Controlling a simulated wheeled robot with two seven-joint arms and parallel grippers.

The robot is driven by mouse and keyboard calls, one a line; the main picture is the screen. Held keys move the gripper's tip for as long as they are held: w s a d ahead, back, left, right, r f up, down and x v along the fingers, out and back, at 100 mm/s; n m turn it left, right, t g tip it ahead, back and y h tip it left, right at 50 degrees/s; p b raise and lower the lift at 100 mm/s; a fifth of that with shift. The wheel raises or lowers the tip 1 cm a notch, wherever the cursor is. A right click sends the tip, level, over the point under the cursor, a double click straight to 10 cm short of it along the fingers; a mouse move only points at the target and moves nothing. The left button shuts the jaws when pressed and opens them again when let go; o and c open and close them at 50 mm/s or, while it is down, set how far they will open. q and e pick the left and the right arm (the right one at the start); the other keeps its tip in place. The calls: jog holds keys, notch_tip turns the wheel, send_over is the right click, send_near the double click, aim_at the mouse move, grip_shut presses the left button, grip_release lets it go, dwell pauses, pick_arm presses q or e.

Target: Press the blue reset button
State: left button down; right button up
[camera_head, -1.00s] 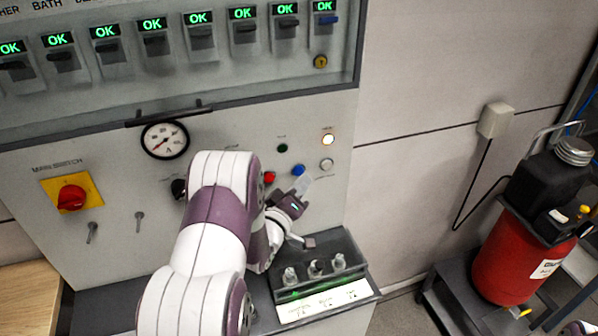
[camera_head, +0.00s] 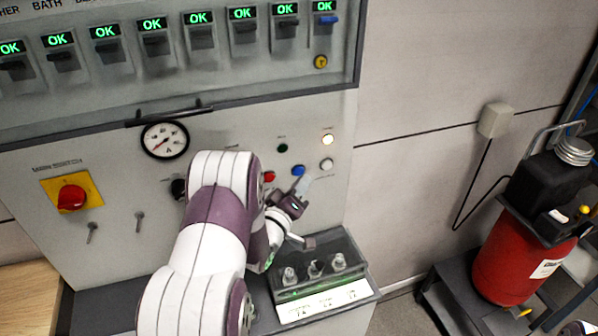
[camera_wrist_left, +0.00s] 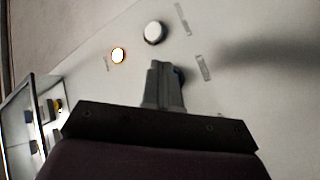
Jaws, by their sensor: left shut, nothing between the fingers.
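The blue button (camera_head: 298,170) sits on the grey panel, between a red button on its left and a white button on its right. My left gripper (camera_head: 303,184) is shut and empty, with its fingertips just below and in front of the blue button. In the left wrist view the shut fingers (camera_wrist_left: 163,72) point at the panel, and a small dark blue edge of the button (camera_wrist_left: 180,75) shows beside the fingertips. The fingers hide most of it there. I cannot tell whether they touch it. My right gripper is not in view.
Near the blue button are a red button (camera_head: 269,176), a white button (camera_head: 326,164), a green button (camera_head: 282,148) and a lit lamp (camera_head: 327,140). A terminal box (camera_head: 345,252) stands below my left wrist. A red canister (camera_head: 520,262) is at the right.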

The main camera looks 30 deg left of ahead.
pick_arm(q)
jog(key=shift+w, duration=0.1)
jog(key=shift+w+a, duration=0.2)
jog(key=shift+a, duration=0.1)
jog(key=shift+w+a+b, duration=0.25)
jog(key=shift+a+b, duration=0.05)
jog(key=shift+b, duration=0.1)
dwell(0.6)
dwell(0.4)
jog(key=shift+s+d, duration=0.55)
jog(key=shift+d, duration=0.05)
jog(key=shift+s+d+p, duration=0.5)
jog(key=shift+s+d, duration=1.1)
jog(key=shift+d, duration=0.3)
